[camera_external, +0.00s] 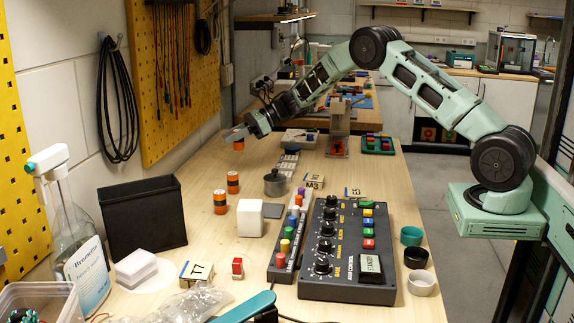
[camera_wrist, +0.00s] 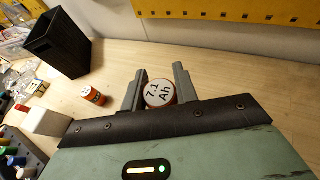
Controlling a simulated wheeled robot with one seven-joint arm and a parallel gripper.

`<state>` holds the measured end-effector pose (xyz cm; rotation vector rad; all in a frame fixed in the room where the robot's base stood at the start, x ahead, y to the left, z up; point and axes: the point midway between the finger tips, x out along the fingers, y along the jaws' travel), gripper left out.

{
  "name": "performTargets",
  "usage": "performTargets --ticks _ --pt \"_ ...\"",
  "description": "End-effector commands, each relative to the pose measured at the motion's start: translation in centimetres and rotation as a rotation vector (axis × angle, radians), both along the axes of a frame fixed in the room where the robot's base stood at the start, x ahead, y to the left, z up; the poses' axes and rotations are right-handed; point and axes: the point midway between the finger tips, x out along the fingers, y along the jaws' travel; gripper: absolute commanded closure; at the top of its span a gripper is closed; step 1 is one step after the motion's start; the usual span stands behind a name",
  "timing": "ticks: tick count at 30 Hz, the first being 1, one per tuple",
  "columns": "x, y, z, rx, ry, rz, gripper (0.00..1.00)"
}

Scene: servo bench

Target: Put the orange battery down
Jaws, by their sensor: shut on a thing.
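My gripper (camera_external: 238,136) is shut on the orange battery (camera_external: 239,145) and holds it above the bench near the pegboard wall. In the wrist view the battery (camera_wrist: 160,92) sits between the two grey fingers (camera_wrist: 159,88), with "7.1 Ah" on its pale end facing the camera. Two more orange and black batteries stand on the bench: one (camera_external: 233,182) behind the other (camera_external: 220,202). In the wrist view one orange battery (camera_wrist: 93,95) shows left of the fingers; the other is not seen there.
A black bin (camera_external: 143,215) stands at the left by the wall. A metal pot (camera_external: 275,183), a white block (camera_external: 250,218) and a knobbed control panel (camera_external: 348,250) stand to the right and nearer. Bare wood (camera_wrist: 221,82) surrounds the fingers in the wrist view.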

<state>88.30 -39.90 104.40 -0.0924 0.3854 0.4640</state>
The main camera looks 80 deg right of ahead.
Motion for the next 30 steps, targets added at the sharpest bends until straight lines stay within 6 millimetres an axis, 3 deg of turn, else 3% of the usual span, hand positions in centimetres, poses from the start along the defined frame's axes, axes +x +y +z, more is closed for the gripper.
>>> performTargets --ticks 5,12,19,24,30 --pt "-0.4 -1.5 -1.0 0.004 0.002 -0.002 0.96" --pt "-0.3 -1.4 -5.1 0.005 0.003 -0.002 0.96" --pt "-0.3 -1.4 -6.9 0.003 0.000 -0.002 0.96" --pt "-0.3 -1.4 -9.3 0.003 0.003 -0.002 0.96" --pt "-0.3 -1.3 -9.9 0.000 0.000 -0.001 0.96"
